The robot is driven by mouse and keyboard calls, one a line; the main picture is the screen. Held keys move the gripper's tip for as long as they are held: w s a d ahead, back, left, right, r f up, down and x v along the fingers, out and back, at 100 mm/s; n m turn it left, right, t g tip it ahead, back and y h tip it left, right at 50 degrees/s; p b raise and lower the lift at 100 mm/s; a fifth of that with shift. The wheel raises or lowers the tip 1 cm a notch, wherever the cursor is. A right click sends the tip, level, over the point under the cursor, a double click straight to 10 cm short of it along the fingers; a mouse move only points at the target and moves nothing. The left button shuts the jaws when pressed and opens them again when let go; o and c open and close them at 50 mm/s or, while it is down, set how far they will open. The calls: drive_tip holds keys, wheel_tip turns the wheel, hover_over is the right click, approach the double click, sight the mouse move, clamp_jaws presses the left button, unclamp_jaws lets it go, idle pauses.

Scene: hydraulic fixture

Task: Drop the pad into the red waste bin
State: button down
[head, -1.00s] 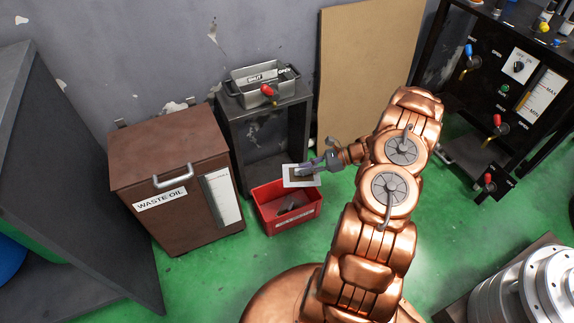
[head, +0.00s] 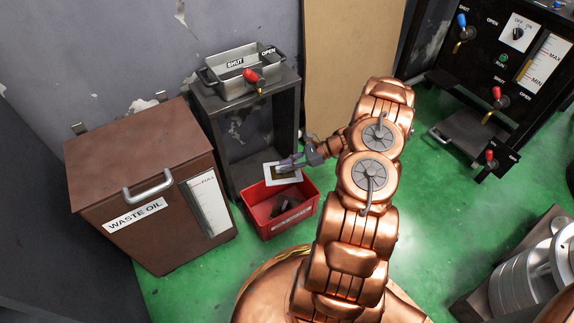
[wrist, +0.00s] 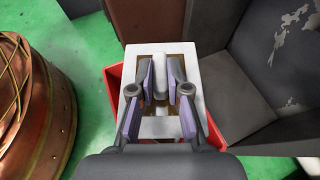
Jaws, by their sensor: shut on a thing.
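The pad is a flat white square (head: 270,179) with a brown stain in its middle. My gripper (head: 290,164) is shut on it and holds it over the back part of the red waste bin (head: 306,209). In the wrist view the pad (wrist: 150,50) lies flat between and under the fingers of my gripper (wrist: 160,85). The red bin (wrist: 113,78) shows beneath it on both sides. Some dark items (head: 283,205) lie inside the bin. The pad hides part of the bin's opening.
A brown waste oil box (head: 150,185) stands left of the bin. A dark metal stand (head: 210,125) with a grey tray (head: 212,76) and red-handled valve (head: 252,76) is behind it. A black panel rig (head: 440,60) stands at right.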

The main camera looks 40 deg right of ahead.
drive_tip(key=shift+f+b, duration=1.15)
drive_tip(key=shift+f, duration=1.65)
drive_tip(key=c, duration=1.1)
unclamp_jaws()
drive_tip(key=shift+o, duration=0.2)
drive_tip(key=v, duration=1.2)
drive_tip(key=shift+r, duration=0.1)
